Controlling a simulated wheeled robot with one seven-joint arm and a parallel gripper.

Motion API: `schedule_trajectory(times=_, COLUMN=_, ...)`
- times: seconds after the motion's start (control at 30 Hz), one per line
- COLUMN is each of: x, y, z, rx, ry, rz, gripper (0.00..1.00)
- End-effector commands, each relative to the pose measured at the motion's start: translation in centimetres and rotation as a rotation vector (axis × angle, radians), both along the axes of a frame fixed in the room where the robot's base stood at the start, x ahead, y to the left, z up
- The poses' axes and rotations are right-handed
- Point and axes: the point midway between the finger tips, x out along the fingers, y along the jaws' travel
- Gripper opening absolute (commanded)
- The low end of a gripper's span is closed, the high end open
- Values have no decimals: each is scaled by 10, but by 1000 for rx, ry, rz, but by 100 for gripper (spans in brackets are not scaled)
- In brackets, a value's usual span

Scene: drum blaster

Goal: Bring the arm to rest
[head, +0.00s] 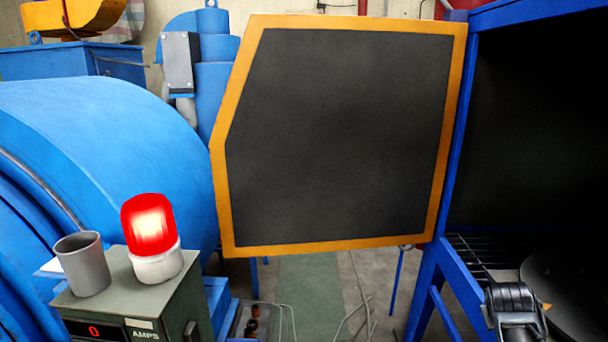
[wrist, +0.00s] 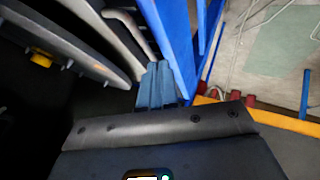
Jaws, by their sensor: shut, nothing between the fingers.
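My gripper (wrist: 158,82) shows in the wrist view as two blue-grey fingers side by side, closed together with nothing between them. The fingers point towards blue frame posts and a dark round plate. In the head view a dark part of my arm (head: 515,303) shows at the lower right, in front of the cabinet opening; the fingertips cannot be made out there.
The blue cabinet (head: 438,285) stands open at right, with a dark round plate (head: 572,290) inside. Its orange-framed door (head: 340,140) is swung out left. A control box (head: 165,300) bears a lit red lamp (head: 148,225) and grey cup (head: 83,265). Floor shows below the door.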

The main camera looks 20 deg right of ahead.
Motion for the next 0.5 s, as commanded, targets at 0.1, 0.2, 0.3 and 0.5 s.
schedule_trajectory(times=0.1, x=-29, y=30, z=-31, rx=-39, ry=-36, rz=74, gripper=0)
schedule_trajectory(times=0.2, x=-50, y=56, z=-47, rx=-62, ry=-77, rz=138, gripper=0)
schedule_trajectory(times=0.3, x=-75, y=84, z=-60, rx=-76, ry=-121, rz=202, gripper=0)
schedule_trajectory(times=0.5, x=-127, y=143, z=-71, rx=-79, ry=-220, rz=331, gripper=0)
